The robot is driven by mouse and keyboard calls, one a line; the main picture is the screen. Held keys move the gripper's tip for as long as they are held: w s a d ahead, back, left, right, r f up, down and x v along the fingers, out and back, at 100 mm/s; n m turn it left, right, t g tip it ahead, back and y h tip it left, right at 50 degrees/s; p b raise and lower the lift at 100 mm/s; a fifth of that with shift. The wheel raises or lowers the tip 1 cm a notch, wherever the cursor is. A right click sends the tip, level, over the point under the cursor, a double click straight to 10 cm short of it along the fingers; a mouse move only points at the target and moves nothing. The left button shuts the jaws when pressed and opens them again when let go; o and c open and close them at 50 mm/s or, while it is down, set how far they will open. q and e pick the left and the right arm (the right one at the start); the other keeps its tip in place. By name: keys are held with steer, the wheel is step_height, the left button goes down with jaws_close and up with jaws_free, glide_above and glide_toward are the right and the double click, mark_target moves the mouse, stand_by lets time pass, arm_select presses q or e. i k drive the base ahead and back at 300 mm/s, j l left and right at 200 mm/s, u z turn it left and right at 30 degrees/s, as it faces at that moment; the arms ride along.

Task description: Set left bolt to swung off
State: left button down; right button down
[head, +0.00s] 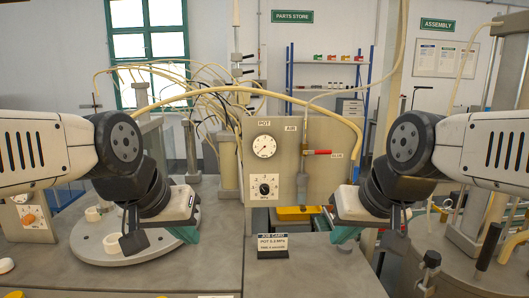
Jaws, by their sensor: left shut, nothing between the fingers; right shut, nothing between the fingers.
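Two dark bolt-like parts stand on the round metal vessel (462,275) at the lower right. The left one (431,260) has a short black head on a stem, and the other (488,246) is a longer black handle leaning to the right. I cannot tell which of them is the task's left bolt, or whether either is clamped. My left gripper (186,234) is shut and empty above the round plate at left. My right gripper (346,234) is shut and empty over the right part of the bench, apart from and left of both bolts.
A grey panel (333,135) with a gauge (264,146), a dial (264,187) and a red-handled valve (318,153) stands at centre. A job card (272,246) stands on the bench. The round plate (100,252) carries white rings. The bench front centre is clear.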

mark_target(432, 259)
steer(key=k+z, duration=0.15)
steer(key=z, duration=1.25)
steer(key=i+j+u, duration=0.2)
steer(key=k+j, duration=0.05)
